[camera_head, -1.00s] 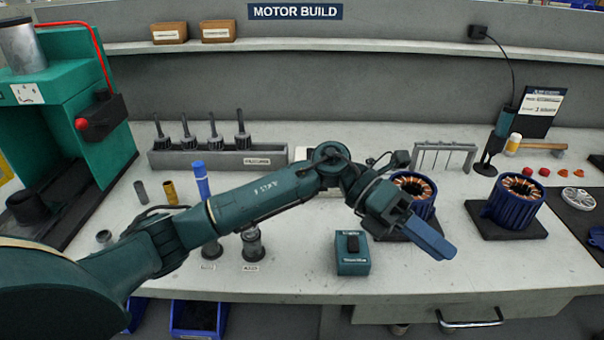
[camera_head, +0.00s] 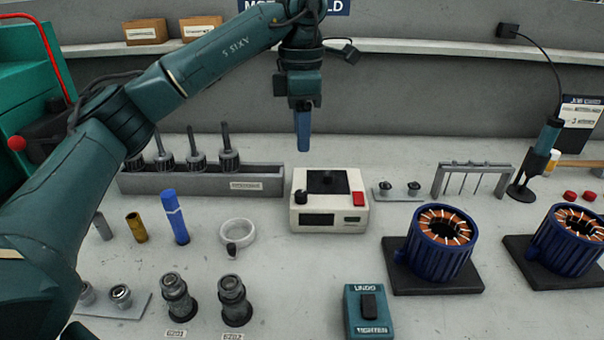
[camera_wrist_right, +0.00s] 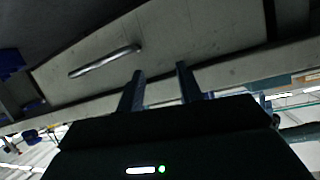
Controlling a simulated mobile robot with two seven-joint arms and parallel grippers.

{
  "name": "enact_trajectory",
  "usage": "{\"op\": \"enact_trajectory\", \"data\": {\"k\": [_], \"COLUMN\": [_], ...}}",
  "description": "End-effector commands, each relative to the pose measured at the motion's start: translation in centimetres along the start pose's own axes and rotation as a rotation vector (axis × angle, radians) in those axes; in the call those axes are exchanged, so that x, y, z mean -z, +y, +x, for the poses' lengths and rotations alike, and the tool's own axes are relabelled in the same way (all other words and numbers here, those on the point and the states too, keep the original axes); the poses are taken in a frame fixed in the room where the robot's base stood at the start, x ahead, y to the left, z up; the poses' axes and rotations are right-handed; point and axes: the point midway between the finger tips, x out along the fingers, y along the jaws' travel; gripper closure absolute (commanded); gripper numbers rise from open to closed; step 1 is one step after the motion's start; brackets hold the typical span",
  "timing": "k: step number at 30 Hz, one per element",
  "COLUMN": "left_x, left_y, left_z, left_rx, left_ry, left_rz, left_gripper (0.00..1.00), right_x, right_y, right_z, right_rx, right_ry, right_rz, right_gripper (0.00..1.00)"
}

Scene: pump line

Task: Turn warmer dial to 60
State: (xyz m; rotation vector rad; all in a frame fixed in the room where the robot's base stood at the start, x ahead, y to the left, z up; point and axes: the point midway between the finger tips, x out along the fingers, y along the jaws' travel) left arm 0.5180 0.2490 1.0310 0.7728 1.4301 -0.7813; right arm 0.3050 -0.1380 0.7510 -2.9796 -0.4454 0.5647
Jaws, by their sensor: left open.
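The warmer (camera_head: 341,216) is a cream box in the middle of the bench in the head view. It has a black plate (camera_head: 327,182) on top, a small black dial (camera_head: 301,197) at its left, a red button (camera_head: 358,199) at its right and a dark display on its front. The dial's setting is too small to read. My left gripper (camera_head: 303,143) points down above the warmer's back-left side, apart from it. It is open, its fingers overlapping in this view. My right gripper (camera_wrist_right: 162,88) shows in the right wrist view with its fingers apart and nothing between them.
A grey rack of dark parts (camera_head: 205,176) stands left of the warmer, a white ring (camera_head: 238,232) in front-left. A blue motor housing (camera_head: 442,244) and a teal switch box (camera_head: 368,312) stand front-right. A drawer handle (camera_wrist_right: 105,61) shows in the right wrist view.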

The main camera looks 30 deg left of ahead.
Motion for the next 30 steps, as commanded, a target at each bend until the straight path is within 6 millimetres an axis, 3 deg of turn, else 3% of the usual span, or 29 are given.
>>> {"op": "enact_trajectory", "data": {"k": [5,21,30], "left_x": [0.1,0.1,0.1], "left_y": [0.0,0.0,0.0], "left_z": [1.1,11.2,13.1], "left_rx": [-0.002,-0.001,-0.003], "left_ry": [0.003,0.003,0.000], "left_rz": [0.000,0.000,0.000], "left_gripper": [0.55,0.55,0.55], "right_x": [-0.2,0.1,0.2], "right_y": [0.1,0.4,0.4], "right_z": [-0.1,-0.6,-0.7], "right_rx": [-0.002,-0.011,-0.012], "right_ry": [0.007,0.045,0.050], "right_rz": [-0.003,-0.016,-0.017], "right_gripper": [0.64,0.64,0.64]}}
